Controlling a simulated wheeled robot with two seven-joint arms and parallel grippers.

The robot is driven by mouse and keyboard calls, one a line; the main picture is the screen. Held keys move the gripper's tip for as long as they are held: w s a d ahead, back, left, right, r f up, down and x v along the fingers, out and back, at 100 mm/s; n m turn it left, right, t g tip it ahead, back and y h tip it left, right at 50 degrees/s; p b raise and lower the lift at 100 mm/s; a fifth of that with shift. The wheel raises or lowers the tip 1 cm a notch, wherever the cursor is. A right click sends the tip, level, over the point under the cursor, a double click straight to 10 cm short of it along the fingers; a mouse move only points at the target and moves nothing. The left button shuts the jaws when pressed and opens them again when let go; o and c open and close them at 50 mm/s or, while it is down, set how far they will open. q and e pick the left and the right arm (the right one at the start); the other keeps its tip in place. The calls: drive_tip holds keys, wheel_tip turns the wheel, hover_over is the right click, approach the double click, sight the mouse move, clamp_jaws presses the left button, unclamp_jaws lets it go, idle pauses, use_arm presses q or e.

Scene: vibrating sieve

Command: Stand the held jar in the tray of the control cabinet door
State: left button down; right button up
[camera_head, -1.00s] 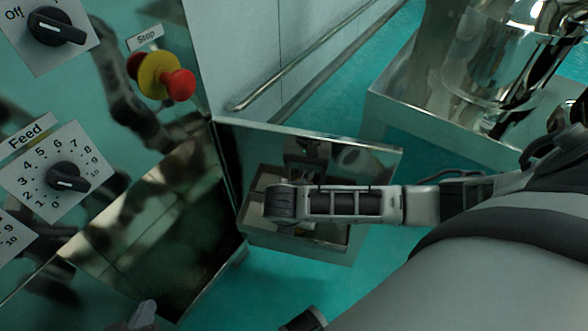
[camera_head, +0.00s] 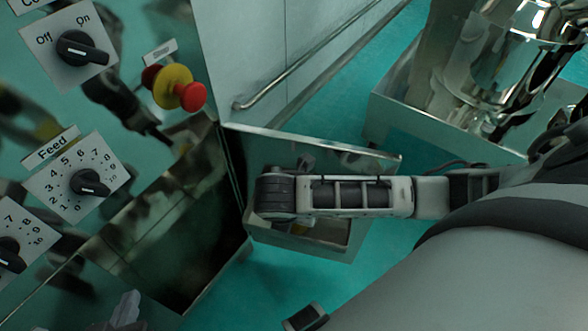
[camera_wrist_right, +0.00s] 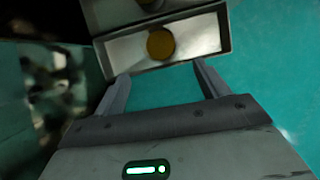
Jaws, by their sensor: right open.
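The jar is in the right wrist view as a round amber-brown shape (camera_wrist_right: 161,44), seen end-on inside the pale compartment of the tray (camera_wrist_right: 110,60). My right gripper (camera_wrist_right: 161,73) is open, with its fingers apart below the jar in that view and nothing between them. In the head view the tray (camera_head: 340,248) is on the inside of the open cabinet door (camera_head: 270,139). My right wrist covers much of it and hides the right fingers.
The cabinet front at left carries an On/Off switch (camera_head: 82,47), a red and yellow stop button (camera_head: 180,93) and a Feed dial (camera_head: 88,183). A shiny metal machine (camera_head: 490,65) stands at the upper right. Green floor (camera_head: 270,285) shows below the tray.

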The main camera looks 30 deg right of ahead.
drive_tip(key=s+a+r+m+t+y, duration=0.2)
drive_tip(key=s+a+m+t+y, duration=0.15)
drive_tip(key=a+m+y, duration=0.65)
use_arm(q)
drive_tip(key=shift+g+y, duration=0.3)
drive_tip(key=shift+g, duration=0.1)
drive_tip(key=r+p, duration=0.1)
drive_tip(key=p, duration=0.2)
drive_tip(key=r+p, duration=0.2)
drive_tip(key=p, duration=0.2)
drive_tip(key=a+r+p, duration=0.1)
drive_tip(key=p, duration=0.2)
drive_tip(key=shift+s+r, duration=0.15)
drive_tip(key=shift+r, duration=0.25)
use_arm(e)
drive_tip(key=s+d+r+m+t+h, duration=0.1)
drive_tip(key=d+r+m+t+h, duration=0.2)
drive_tip(key=r+m, duration=0.7)
drive_tip(key=d+m+t, duration=0.1)
drive_tip(key=m, duration=0.3)
drive_tip(key=shift+d+r, duration=0.15)
drive_tip(key=shift+r, duration=0.15)
